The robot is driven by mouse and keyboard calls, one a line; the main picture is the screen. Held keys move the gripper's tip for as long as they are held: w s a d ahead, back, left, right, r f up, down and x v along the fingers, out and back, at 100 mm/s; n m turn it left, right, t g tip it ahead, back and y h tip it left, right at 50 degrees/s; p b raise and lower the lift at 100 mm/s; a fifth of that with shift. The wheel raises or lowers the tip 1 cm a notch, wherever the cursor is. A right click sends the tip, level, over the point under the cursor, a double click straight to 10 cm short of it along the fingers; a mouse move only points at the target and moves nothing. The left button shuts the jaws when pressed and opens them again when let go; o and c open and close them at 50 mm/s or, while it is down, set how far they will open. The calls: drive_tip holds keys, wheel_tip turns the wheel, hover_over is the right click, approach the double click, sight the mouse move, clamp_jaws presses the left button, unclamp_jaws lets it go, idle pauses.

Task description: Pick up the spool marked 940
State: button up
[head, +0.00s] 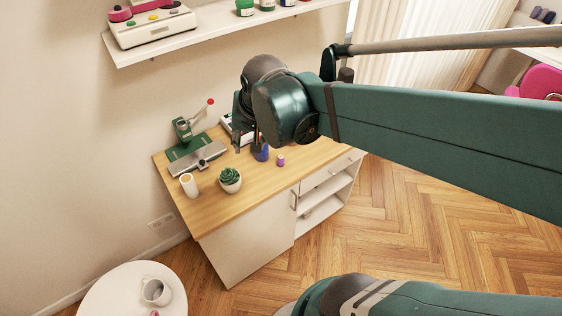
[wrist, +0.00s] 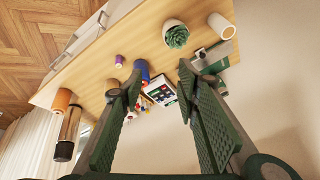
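No marking 940 is readable in either view, so I cannot tell which item bears it. A small purple spool (head: 281,160) stands on the wooden table top near its front edge; it also shows in the wrist view (wrist: 119,61). A blue object (head: 261,154), perhaps a spool, stands left of it; in the wrist view it shows just beyond the left fingertip (wrist: 142,70).
A potted succulent (head: 230,180) stands near the table's front edge. A green-and-grey device (head: 195,158) stands behind it. A white device with a screen (wrist: 160,92) lies beyond my fingertips. A wall shelf (head: 190,40) hangs above. A round white table (head: 105,292) holds a mug.

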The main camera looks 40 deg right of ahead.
drive_tip(key=w+d+f+m+g, duration=0.2)
drive_tip(key=w+d+f+m, duration=0.5)
drive_tip(key=d+f+m, duration=0.15)
drive_tip(key=m+g, duration=0.3)
drive_tip(key=m, duration=0.2)
hover_over(281, 160)
drive_tip(key=shift+y, duration=0.3)
drive_tip(key=f, duration=0.7)
drive_tip(key=w+f+b, duration=0.1)
drive_tip(key=f, duration=0.3)
drive_tip(key=shift+f, duration=0.25)
drive_tip(key=shift+d+f+m, duration=0.35)
drive_tip(key=shift+f, duration=0.25)
drive_tip(key=shift+f, duration=1.25)
drive_tip(key=shift+f, duration=0.15)
drive_tip(key=shift+f+b, duration=0.65)
drive_tip(key=shift+f, duration=1.8)
drive_tip(key=c, duration=0.8)
